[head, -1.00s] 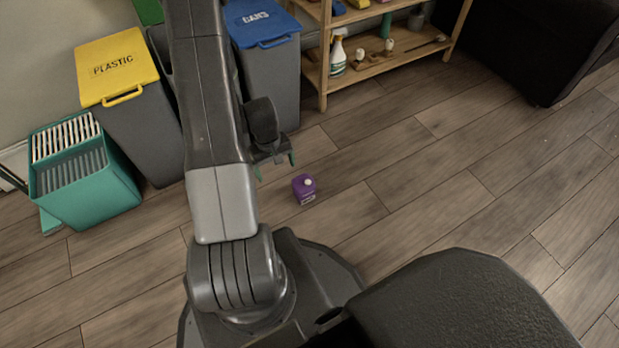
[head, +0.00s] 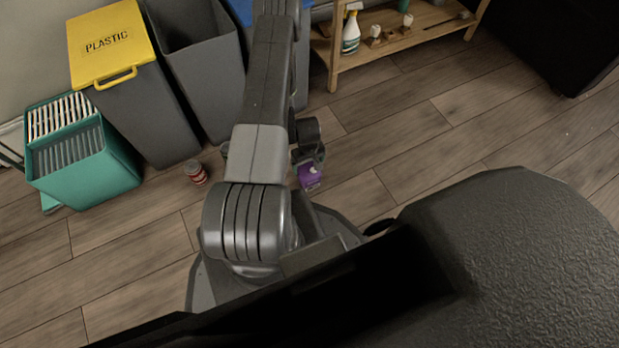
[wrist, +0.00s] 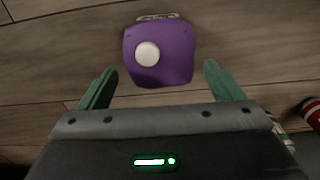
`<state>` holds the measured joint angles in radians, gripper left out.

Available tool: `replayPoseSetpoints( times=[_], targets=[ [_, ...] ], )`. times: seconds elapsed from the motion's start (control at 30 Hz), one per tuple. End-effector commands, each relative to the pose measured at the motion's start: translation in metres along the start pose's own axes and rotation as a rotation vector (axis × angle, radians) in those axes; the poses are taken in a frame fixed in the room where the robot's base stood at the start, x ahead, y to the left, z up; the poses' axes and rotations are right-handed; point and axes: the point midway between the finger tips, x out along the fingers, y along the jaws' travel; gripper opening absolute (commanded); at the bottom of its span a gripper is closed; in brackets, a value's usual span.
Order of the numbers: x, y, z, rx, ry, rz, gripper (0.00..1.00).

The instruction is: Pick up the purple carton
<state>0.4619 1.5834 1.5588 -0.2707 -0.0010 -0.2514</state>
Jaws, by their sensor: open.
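The purple carton (head: 310,177) stands on the wooden floor just right of my arm in the head view, partly hidden by my gripper. In the wrist view the carton (wrist: 160,56) shows from above, with a round white cap on its top. My gripper (wrist: 160,82) is open, with one green finger on each side of the carton's near edge. Most of the carton lies beyond the fingertips, and gaps show on both sides. I cannot tell the height of the fingertips over it.
Bins, one with a yellow lid (head: 108,44), and a teal crate (head: 82,160) stand at left. A wooden shelf (head: 385,48) stands behind. Floor at right is clear.

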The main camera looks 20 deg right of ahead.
Motion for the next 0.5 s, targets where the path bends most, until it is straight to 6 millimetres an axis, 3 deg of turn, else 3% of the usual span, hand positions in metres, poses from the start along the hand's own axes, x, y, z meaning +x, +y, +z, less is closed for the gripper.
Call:
replayPoseSetpoints(
  times=[0.03, 0.1, 0.5],
  targets=[
    [0.015, 0.000, 0.000, 0.000, -0.001, 0.000, 0.87],
    [0.025, 0.000, 0.000, -0.001, -0.001, 0.000, 0.87],
    [0.055, 0.000, 0.003, 0.001, -0.001, 0.000, 0.87]
  ],
)
